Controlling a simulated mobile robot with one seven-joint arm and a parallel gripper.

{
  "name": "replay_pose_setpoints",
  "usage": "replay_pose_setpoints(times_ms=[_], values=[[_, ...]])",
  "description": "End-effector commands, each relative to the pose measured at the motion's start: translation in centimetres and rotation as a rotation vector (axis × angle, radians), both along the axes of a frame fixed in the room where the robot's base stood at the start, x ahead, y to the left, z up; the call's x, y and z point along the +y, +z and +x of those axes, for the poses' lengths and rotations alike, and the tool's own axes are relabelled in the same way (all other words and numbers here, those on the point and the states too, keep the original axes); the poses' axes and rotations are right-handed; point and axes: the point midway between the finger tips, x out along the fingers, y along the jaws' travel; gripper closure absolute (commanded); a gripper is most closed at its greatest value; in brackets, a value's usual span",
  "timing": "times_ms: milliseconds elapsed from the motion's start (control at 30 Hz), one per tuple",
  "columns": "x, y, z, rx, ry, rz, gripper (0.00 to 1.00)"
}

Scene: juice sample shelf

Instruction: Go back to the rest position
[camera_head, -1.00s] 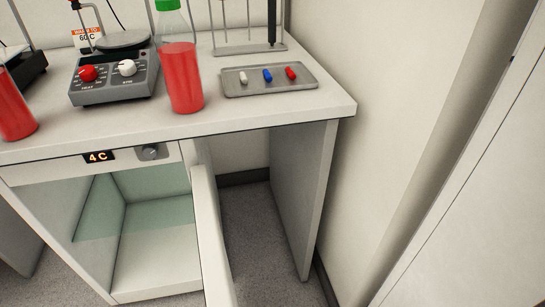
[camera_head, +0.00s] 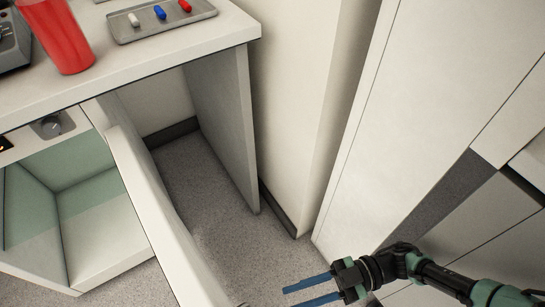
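My gripper (camera_head: 290,295) is at the bottom right of the head view, at the end of my black and green arm. Its two blue fingers point left and are apart, with nothing seen between them. It is in front of the floor, right of the open cabinet door (camera_head: 155,205), and appears apart from it. The fingertip ends lie near the bottom edge of the picture.
The bench (camera_head: 225,33) at the upper left bears a tray (camera_head: 125,38) with white, blue and red stir bars and a red bottle (camera_head: 65,38). The open fridge compartment (camera_head: 90,215) looks empty. Grey floor (camera_head: 215,200) lies clear below. A tall white cabinet (camera_head: 410,110) stands right.

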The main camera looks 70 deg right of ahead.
Motion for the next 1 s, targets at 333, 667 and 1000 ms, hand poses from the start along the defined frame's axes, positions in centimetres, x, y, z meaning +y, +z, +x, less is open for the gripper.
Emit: replay_pose_setpoints(times_ms=[333,667,1000], values=[[-1.4,0.0,-1.6,0.0,0.001,0.0,0.7],[-1.4,0.0,-1.6,0.0,0.001,0.0,0.7],[-1.3,0.0,-1.6,0.001,0.001,0.001,0.7]])
